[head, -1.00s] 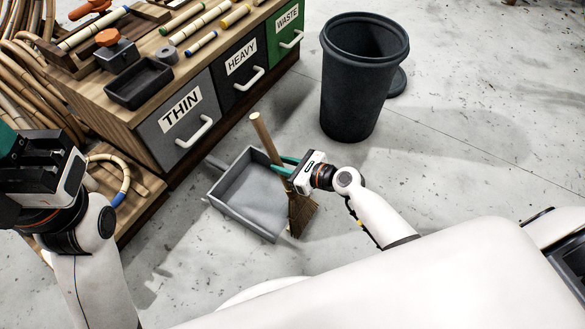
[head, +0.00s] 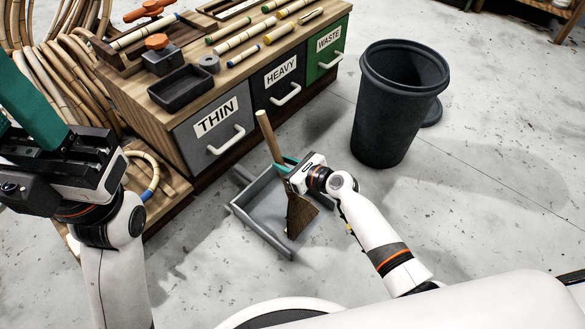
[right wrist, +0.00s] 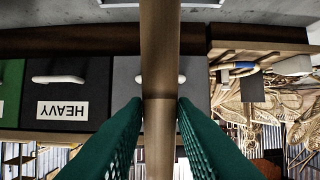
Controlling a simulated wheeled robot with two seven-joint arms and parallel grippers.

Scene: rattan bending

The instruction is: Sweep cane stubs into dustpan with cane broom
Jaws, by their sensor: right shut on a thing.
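The cane broom (head: 270,134) has a light wooden handle and a brown fan of bristles (head: 300,215). My right gripper (head: 280,164) is shut around its handle, which also runs down the middle of the right wrist view (right wrist: 160,60) between teal fingers. The broom leans a little. Its bristles overlap the grey dustpan (head: 250,218) on the floor; whether they touch it I cannot tell. I make out no cane stubs in the pan or on the floor nearby. My left gripper (head: 30,95) is at the left edge, partly cut off, away from the broom.
A wooden cabinet (head: 150,110) with drawers marked THIN, HEAVY and WASTE stands behind the dustpan, cane pieces on top. A dark bin (head: 395,110) stands to the right. A low wooden platform (head: 170,185) holds a bent cane at left. The floor at right is clear.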

